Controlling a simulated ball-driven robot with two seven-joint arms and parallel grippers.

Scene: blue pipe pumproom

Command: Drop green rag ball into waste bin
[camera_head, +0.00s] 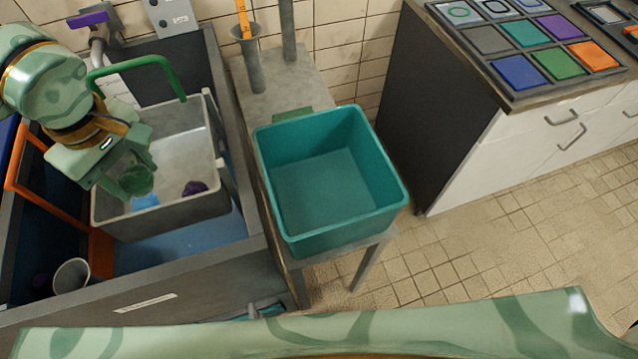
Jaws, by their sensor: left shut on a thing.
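My left gripper (128,172) is at the left, shut on the green rag ball (137,181), which is partly hidden by the fingers. Gripper and ball are above the left side of a grey tub (205,205). A teal open bin (330,235), the likely waste bin, stands on a small grey table to the right, and its inside looks empty. The ball is apart from this bin, to its left. My right gripper is not in view.
The grey tub holds a dark purple ball (195,188) and a light blue thing (145,201). A green hooped handle (135,66) rises behind it. An orange frame (60,185) and a cup (72,275) are at left. A drawer cabinet (520,140) stands at right; open tiled floor lies before it.

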